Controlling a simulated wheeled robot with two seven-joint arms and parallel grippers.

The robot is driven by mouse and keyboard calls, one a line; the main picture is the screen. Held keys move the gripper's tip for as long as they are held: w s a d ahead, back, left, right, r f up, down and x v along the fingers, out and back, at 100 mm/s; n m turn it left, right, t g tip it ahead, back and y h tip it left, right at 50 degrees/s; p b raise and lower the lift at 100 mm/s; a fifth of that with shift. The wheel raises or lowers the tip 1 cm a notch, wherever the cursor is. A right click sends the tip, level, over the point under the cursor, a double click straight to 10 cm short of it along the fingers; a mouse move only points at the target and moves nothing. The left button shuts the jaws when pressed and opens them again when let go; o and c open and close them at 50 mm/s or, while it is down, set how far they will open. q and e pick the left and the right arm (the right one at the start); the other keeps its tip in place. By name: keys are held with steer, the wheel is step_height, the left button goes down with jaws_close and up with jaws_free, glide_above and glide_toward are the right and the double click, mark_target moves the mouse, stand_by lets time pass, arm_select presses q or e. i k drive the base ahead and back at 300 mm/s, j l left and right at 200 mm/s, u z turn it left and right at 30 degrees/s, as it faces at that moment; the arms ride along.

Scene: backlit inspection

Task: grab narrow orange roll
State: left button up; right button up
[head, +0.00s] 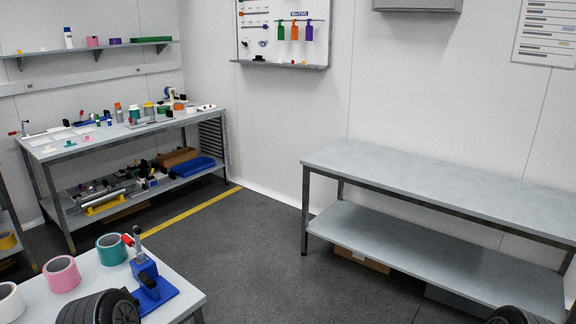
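No orange roll shows clearly at close range. On the far workbench, a small orange round thing (179,106) sits near the back right among other items; it is too small to tell if it is a narrow roll. An upright orange item (118,108) stands further left on that bench. A yellow-orange roll (8,241) shows at the left edge on a low shelf, partly cut off. On the near table stand a teal roll (111,249), a pink roll (61,274) and a white roll (10,301), cut off by the frame. Neither gripper is visible.
A blue clamp-like fixture (148,284) with a red-tipped lever stands on the near table (190,298). The far workbench (60,152) is cluttered, with a blue bin (193,168) below. The right bench (440,180) is bare on top. The dark floor (260,240) between is open.

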mark_target(178, 106)
steer(key=i+l+z, duration=0.1)
steer(key=i+z, duration=0.3)
steer(key=i, duration=0.4)
steer(key=i+j+z, duration=0.1)
steer(key=i+z, duration=0.35)
steer(key=i, duration=0.35)
steer(key=i+j+u, duration=0.1)
steer(key=i+u, duration=0.65)
steer(key=i+l+u, duration=0.25)
steer(key=i+u, duration=0.15)
steer(key=i+j+u, duration=0.2)
steer(key=i+u, duration=0.7)
steer(key=i+l+u, duration=0.15)
steer(key=i+u, duration=0.3)
steer(key=i, duration=0.15)
steer(key=i+z, duration=0.15)
steer(key=i, duration=0.4)
steer(key=i+j+z, duration=0.1)
steer(key=i, duration=0.4)
steer(key=i+j+z, duration=0.15)
steer(key=i, duration=0.35)
steer(key=i+j+z, duration=0.15)
steer(key=i, duration=0.4)
steer(key=i+l+z, duration=0.1)
steer(key=i+z, duration=0.4)
steer(key=i+j+z, duration=0.1)
steer(key=i+z, duration=0.4)
steer(key=i, duration=0.15)
steer(key=z, duration=0.3)
